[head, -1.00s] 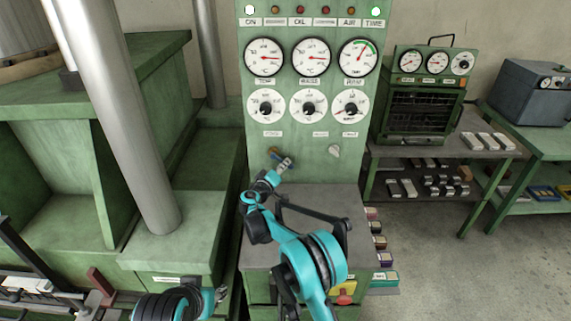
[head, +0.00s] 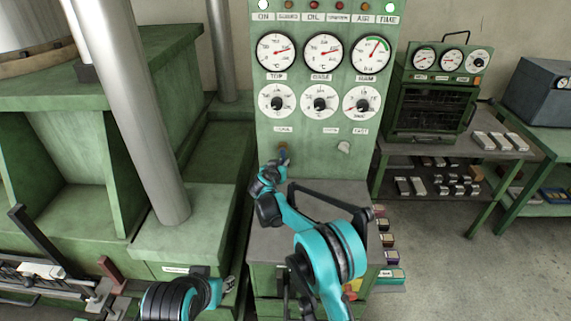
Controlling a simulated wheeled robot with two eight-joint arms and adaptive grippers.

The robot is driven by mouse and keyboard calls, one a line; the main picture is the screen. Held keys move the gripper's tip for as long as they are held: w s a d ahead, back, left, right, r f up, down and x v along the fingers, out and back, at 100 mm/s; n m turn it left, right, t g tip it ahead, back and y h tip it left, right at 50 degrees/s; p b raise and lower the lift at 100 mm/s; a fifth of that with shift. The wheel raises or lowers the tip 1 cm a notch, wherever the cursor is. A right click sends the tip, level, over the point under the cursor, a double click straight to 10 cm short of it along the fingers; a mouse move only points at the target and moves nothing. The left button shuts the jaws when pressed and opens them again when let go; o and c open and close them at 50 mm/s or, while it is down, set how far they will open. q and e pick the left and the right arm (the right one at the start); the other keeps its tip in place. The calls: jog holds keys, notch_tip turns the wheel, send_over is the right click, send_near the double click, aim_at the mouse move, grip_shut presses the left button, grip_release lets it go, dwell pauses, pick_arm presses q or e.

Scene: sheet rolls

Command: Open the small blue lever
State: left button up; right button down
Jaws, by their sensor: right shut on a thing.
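The small blue lever (head: 283,147) is on the lower left of the green control panel (head: 318,165), below the dials; only a little of it shows. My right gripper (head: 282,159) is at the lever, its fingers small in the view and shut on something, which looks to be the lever. My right arm hides part of the area under it. My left gripper (head: 229,284) is low in the view, away from the panel; whether its fingers are apart is not clear.
A grey ledge (head: 345,195) juts out below. A thick metal column (head: 135,120) stands at left, and a green oven (head: 432,98) on a bench at right.

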jog(key=shift+a+m, duration=0.2)
jog(key=shift+m, duration=0.1)
dwell(0.4)
jog(key=c, duration=1.6)
grip_release()
jog(key=v, duration=1.2)
jog(key=shift+d, duration=0.15)
